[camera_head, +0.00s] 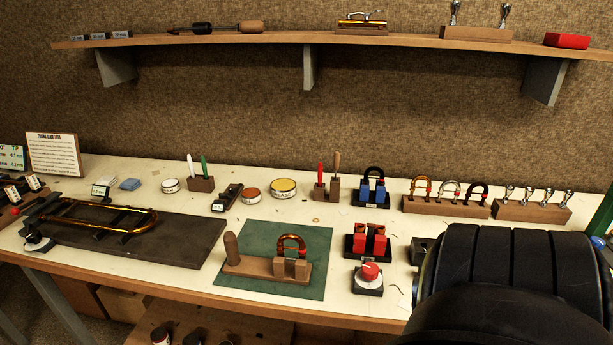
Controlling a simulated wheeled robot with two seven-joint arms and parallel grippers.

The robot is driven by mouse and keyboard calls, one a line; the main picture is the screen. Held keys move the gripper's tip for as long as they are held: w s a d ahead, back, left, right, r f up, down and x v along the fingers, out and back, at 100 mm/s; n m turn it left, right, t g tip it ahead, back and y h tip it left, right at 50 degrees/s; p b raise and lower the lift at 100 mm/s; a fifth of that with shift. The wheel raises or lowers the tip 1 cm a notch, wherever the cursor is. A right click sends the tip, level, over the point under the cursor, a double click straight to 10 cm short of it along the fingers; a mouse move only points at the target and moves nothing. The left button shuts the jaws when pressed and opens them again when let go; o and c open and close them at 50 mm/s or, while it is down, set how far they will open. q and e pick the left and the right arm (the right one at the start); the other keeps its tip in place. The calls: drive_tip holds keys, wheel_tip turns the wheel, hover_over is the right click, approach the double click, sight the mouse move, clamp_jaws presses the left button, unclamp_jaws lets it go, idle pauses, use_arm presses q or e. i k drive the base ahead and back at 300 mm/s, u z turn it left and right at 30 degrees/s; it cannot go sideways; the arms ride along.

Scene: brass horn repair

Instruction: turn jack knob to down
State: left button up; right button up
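A red round knob (370,271) with a whitish part sits on a small dark base (367,289) near the front edge of the bench, right of the green mat. I take it to be the jack knob; its setting is too small to read. Just behind it stands a dark holder with two red blocks (369,239). A bulky black part of my own body, likely my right arm, fills the lower right corner and hides the bench there. Neither gripper's fingers show, and nothing is seen touching the knob.
A green mat (258,240) holds a wooden stand with a brass U-shaped slide. A dark grey board (190,240) carries a long brass slide at left. A holder with blue blocks (372,192) and wooden racks stand behind. A shelf (210,40) runs above.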

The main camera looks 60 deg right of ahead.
sight(370, 271)
drive_tip(key=i, duration=1.05)
drive_tip(key=z, duration=2.35)
